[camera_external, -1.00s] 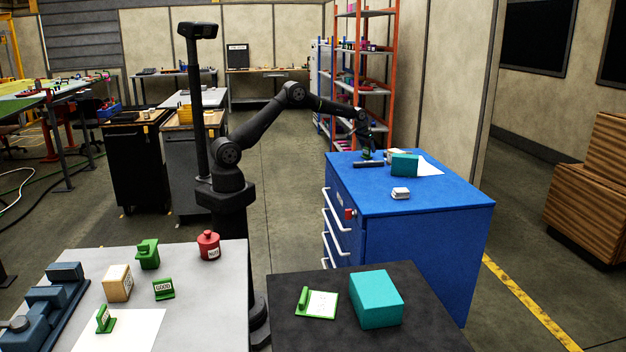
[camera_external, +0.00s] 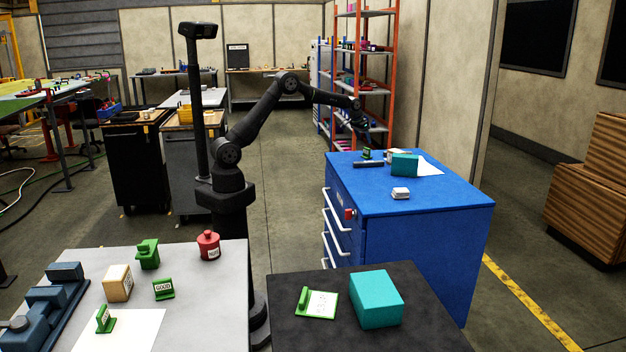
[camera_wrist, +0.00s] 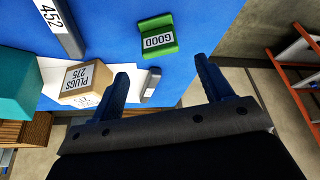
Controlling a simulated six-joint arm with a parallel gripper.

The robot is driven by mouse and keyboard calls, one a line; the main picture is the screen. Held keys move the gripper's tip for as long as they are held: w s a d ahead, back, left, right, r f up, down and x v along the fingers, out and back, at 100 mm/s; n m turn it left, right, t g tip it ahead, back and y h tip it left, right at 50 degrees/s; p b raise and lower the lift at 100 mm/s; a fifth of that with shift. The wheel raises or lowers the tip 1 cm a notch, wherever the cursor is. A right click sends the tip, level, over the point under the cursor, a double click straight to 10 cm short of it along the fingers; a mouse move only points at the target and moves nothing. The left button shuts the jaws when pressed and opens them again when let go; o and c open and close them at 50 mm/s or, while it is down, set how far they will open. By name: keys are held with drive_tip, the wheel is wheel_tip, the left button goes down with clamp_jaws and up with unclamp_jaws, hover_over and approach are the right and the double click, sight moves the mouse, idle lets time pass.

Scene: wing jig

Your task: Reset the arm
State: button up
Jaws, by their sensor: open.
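My gripper (camera_external: 366,137) is above the far left corner of the blue cabinet (camera_external: 440,203), clear of its top. In the wrist view my gripper (camera_wrist: 164,85) is open, with nothing between its two dark fingers. A green stamp-like block marked GOOD (camera_wrist: 158,36) lies on the blue top beyond the fingers. It also shows in the external view as a small green block (camera_external: 366,154), just below my gripper.
On the blue top are a box marked PLUGS 275 (camera_wrist: 85,82), a teal box (camera_external: 404,165), a dark bar marked 452 (camera_wrist: 62,27), white paper (camera_external: 430,167) and a small white item (camera_external: 400,193). An orange shelf rack (camera_external: 391,75) stands behind.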

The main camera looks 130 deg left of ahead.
sight(366, 148)
drive_tip(key=x, duration=0.9)
drive_tip(key=shift+w+a+f, duration=0.1)
drive_tip(key=shift+a+f, duration=0.05)
drive_tip(key=shift+f, duration=0.2)
wheel_tip(366, 148, up, 5)
drive_tip(key=shift+w+f, duration=0.1)
drive_tip(key=w+d+r, duration=0.6)
drive_tip(key=d+r, duration=0.1)
drive_tip(key=d, duration=0.3)
drive_tip(key=w+d+f+m+t+h, duration=0.15)
drive_tip(key=w+d+m, duration=0.35)
drive_tip(key=w+d, duration=1.85)
drive_tip(key=w+d+f+m, duration=0.1)
drive_tip(key=w+d+m, duration=0.1)
drive_tip(key=d, duration=1.3)
drive_tip(key=w+d+f+m+t+h, duration=0.1)
drive_tip(key=w+d+m, duration=0.2)
drive_tip(key=d, duration=1.3)
